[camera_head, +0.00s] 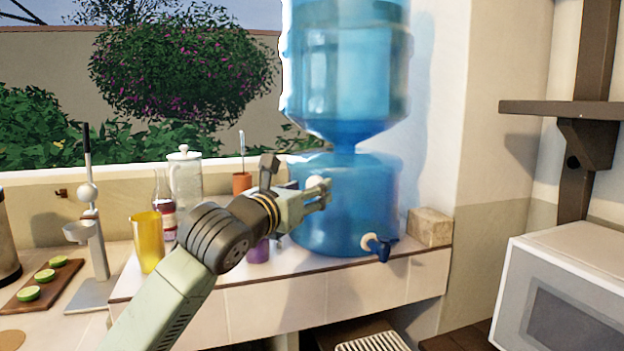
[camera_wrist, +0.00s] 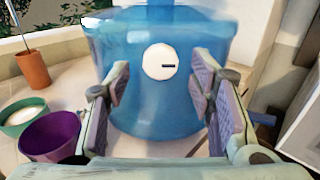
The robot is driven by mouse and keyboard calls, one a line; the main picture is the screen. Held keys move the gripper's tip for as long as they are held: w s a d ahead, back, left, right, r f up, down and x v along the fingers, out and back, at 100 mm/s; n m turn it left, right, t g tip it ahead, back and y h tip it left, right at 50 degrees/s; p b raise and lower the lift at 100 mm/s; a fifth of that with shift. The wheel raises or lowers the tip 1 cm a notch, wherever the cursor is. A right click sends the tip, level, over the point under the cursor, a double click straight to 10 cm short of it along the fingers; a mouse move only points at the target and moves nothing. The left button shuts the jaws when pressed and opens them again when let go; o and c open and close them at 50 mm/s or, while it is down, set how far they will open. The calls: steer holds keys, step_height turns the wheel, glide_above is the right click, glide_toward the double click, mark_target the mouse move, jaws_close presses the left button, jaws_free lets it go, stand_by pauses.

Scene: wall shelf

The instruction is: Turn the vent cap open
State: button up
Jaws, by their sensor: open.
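The vent cap (camera_wrist: 159,62) is a round white disc with a short dark mark on its right half. It sits on the side of the blue water container (camera_wrist: 135,100), facing the wrist camera. My gripper (camera_wrist: 158,88) is open and empty, with one finger on each side of the view and the cap between and beyond them. In the head view my gripper (camera_head: 322,193) is close to the lower blue container (camera_head: 345,225), and the white cap (camera_head: 317,184) shows beside its fingers. I cannot tell from these views whether the fingers touch the container.
A blue spigot (camera_head: 377,246) sticks out low on the container. A yellow cup (camera_head: 148,242), a glass jar (camera_head: 185,182) and a bottle (camera_head: 163,200) stand left of my arm. A purple cup (camera_wrist: 50,137) and a terracotta pot (camera_wrist: 33,70) are left of my gripper. A stone block (camera_head: 430,227) stands right.

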steer(key=shift+x, duration=1.05)
steer(key=c, duration=1.2)
steer(key=shift+o, duration=0.2)
steer(key=shift+f+n+b, duration=0.15)
steer(key=shift+n+b, duration=0.25)
steer(key=shift+b, duration=0.05)
steer(key=shift+d+r+n+b, duration=0.1)
steer(key=shift+r+n+b, duration=0.05)
steer(key=shift+n+b, duration=3.95)
steer(key=shift+r+n+b, duration=0.15)
steer(key=shift+n+b, duration=2.55)
steer(key=shift+n, duration=2.7)
